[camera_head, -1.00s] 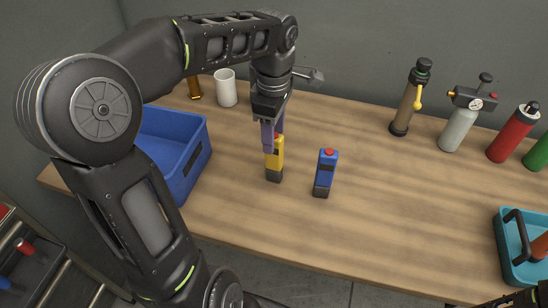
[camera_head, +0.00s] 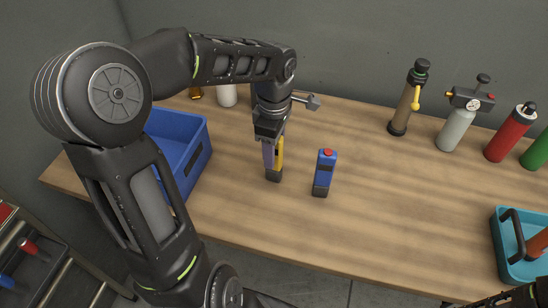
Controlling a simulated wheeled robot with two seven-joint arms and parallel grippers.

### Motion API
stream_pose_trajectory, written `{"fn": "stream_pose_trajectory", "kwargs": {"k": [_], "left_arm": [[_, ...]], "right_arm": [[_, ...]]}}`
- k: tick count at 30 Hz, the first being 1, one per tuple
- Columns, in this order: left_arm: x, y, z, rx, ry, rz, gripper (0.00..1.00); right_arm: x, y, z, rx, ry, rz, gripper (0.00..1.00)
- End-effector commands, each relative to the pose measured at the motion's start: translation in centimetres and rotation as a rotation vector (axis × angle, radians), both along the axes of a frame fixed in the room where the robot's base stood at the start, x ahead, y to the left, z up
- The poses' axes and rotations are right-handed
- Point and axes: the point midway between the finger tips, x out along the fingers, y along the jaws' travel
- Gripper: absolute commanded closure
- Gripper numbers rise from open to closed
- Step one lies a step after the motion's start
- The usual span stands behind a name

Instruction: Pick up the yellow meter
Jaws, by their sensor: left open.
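The yellow meter (camera_head: 279,158) stands upright on the wooden table, with a dark base; its top and left side are hidden by my gripper. My left gripper (camera_head: 271,156) points straight down over it, with its fingers open and lowered around the meter's upper part. I cannot tell whether the fingers touch it. A blue meter (camera_head: 325,174) with a red top stands upright just to the right, apart from the gripper. A bit of my right arm shows at the bottom right corner; its gripper is not visible.
A blue bin (camera_head: 192,165) stands left, partly behind my left arm. A white cup (camera_head: 227,95) stands at the back. A brown cylinder (camera_head: 405,105), grey sprayer (camera_head: 458,125), red bottle (camera_head: 510,135) and teal tray (camera_head: 505,262) line the right. The table middle (camera_head: 400,200) is clear.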

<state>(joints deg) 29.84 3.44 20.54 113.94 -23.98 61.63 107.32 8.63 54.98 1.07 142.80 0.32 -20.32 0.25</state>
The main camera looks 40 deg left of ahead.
Motion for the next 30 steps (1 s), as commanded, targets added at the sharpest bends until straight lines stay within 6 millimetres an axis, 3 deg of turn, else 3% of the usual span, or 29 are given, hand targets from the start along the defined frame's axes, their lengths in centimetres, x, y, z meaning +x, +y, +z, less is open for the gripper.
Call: {"fn": "stream_pose_trajectory", "kwargs": {"k": [10,27,30], "left_arm": [[0.01,0.01,0.04,0.000,0.000,0.000,0.49],[0.00,0.01,0.04,0.000,0.000,0.000,0.96],[0.00,0.01,0.04,0.000,0.000,0.000,1.00]], "right_arm": [[0.00,0.01,0.00,0.000,0.000,0.000,0.32],[0.00,0.01,0.00,0.000,0.000,0.000,0.32],[0.00,0.01,0.00,0.000,0.000,0.000,0.32]]}}
